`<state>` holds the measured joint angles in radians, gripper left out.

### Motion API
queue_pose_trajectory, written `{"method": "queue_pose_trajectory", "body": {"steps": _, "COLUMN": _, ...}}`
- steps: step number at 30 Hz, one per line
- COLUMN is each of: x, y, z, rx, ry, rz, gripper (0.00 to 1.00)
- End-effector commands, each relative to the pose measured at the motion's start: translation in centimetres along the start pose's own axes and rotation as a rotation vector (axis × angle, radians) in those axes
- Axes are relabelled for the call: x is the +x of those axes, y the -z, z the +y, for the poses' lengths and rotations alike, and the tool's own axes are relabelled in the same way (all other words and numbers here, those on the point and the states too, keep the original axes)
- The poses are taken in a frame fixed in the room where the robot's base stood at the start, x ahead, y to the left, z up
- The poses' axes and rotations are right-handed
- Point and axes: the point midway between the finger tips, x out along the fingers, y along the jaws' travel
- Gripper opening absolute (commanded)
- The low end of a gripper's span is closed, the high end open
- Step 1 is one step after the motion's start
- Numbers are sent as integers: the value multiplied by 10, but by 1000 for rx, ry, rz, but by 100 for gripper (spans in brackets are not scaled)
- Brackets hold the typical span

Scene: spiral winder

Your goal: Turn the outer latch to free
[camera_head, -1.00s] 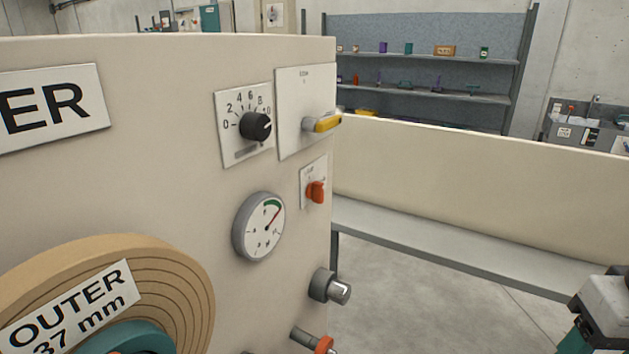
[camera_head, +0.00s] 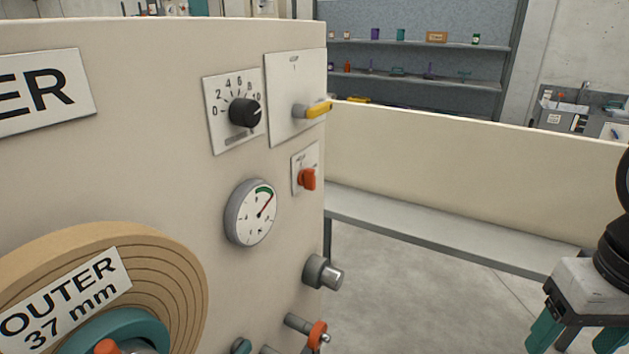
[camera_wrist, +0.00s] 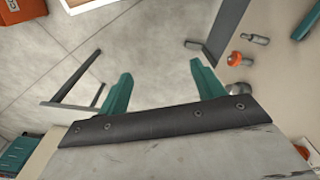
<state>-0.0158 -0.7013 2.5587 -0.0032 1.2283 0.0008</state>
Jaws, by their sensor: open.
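The outer roll (camera_head: 178,262) is a tan wound coil with a label reading OUTER 37 mm, at the lower left of the head view. It sits around a teal core (camera_head: 130,328). An orange piece (camera_head: 107,347) shows at the core, cut off by the frame; I cannot tell whether it is the outer latch. A second orange piece (camera_head: 317,334) is on a grey stub low on the panel's right edge. My gripper (camera_head: 577,342) is open and empty at the lower right, well apart from the panel. Its teal fingers also show in the wrist view (camera_wrist: 160,70).
The cream panel carries a black dial (camera_head: 244,112), yellow handle (camera_head: 318,109), red switch (camera_head: 307,179), gauge (camera_head: 251,213) and grey knob (camera_head: 322,272). A low cream wall (camera_head: 470,170) stands behind. Open floor (camera_head: 420,290) lies between panel and gripper.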

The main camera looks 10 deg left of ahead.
Motion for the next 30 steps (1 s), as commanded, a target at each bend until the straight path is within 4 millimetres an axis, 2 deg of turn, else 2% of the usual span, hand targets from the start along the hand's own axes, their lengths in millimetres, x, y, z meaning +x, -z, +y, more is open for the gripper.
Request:
{"method": "queue_pose_trajectory", "body": {"steps": 2, "x": 11, "y": 8, "z": -8, "rx": -6, "ry": 23, "rz": -69, "gripper": 67}}
{"method": "queue_pose_trajectory", "body": {"steps": 5, "x": 25, "y": 20, "z": -35, "rx": 11, "ry": 127, "rz": -167, "gripper": 67}}
{"method": "queue_pose_trajectory", "body": {"steps": 11, "x": 44, "y": 53, "z": -111, "rx": 42, "ry": 446, "rz": -335, "gripper": 67}}
{"method": "queue_pose_trajectory", "body": {"steps": 14, "x": 48, "y": 77, "z": -152, "rx": 69, "ry": 632, "rz": -387, "gripper": 67}}
{"method": "queue_pose_trajectory", "body": {"steps": 18, "x": 53, "y": 125, "z": -208, "rx": 139, "ry": 914, "rz": -398, "gripper": 67}}
{"method": "queue_pose_trajectory", "body": {"steps": 22, "x": 56, "y": 183, "z": -246, "rx": 235, "ry": 1163, "rz": -322, "gripper": 67}}
{"method": "queue_pose_trajectory", "body": {"steps": 26, "x": 58, "y": 244, "z": -265, "rx": 336, "ry": 1362, "rz": -160, "gripper": 67}}
{"method": "queue_pose_trajectory", "body": {"steps": 27, "x": 56, "y": 262, "z": -267, "rx": 362, "ry": 1409, "rz": -98, "gripper": 67}}
{"method": "queue_pose_trajectory", "body": {"steps": 30, "x": 45, "y": 298, "z": -264, "rx": 404, "ry": 1494, "rz": 62, "gripper": 67}}
